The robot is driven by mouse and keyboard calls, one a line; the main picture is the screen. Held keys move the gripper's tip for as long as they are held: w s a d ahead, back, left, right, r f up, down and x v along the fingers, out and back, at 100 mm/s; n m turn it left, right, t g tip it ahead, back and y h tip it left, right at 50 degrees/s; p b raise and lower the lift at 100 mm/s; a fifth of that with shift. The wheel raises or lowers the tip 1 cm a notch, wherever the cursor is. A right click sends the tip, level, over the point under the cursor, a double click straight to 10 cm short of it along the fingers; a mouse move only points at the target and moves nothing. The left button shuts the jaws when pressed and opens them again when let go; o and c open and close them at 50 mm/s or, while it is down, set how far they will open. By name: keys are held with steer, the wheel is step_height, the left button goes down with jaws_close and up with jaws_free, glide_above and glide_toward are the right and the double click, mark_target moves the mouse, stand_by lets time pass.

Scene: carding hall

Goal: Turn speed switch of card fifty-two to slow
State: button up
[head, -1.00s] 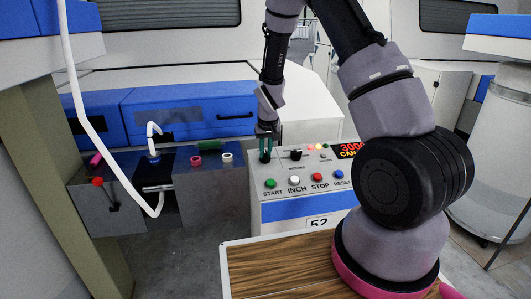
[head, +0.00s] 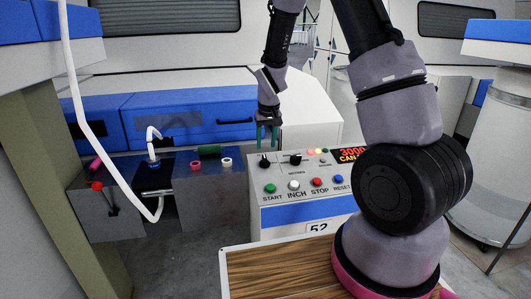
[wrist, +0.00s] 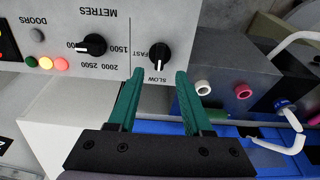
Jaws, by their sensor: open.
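Card 52's control box (head: 300,218) carries a black speed switch (head: 264,161) at the left of its panel. In the wrist view the switch (wrist: 160,53) appears upside down, with FAST beside it and SLOW below it. A pale mark at its lower end appears to point towards SLOW. My gripper (head: 267,132) is above the switch, pointing down, apart from it. In the wrist view my gripper (wrist: 160,73) has its two green fingers apart and nothing between them.
The METRES knob (head: 295,158) is just right of the switch. The START (head: 270,188), INCH (head: 293,185), STOP (head: 316,182) and RESET (head: 339,179) buttons line the front. A grey box with bobbins (head: 208,184) stands at left. A wooden-topped surface (head: 275,273) is in front.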

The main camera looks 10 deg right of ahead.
steer(key=shift+v, duration=1.75)
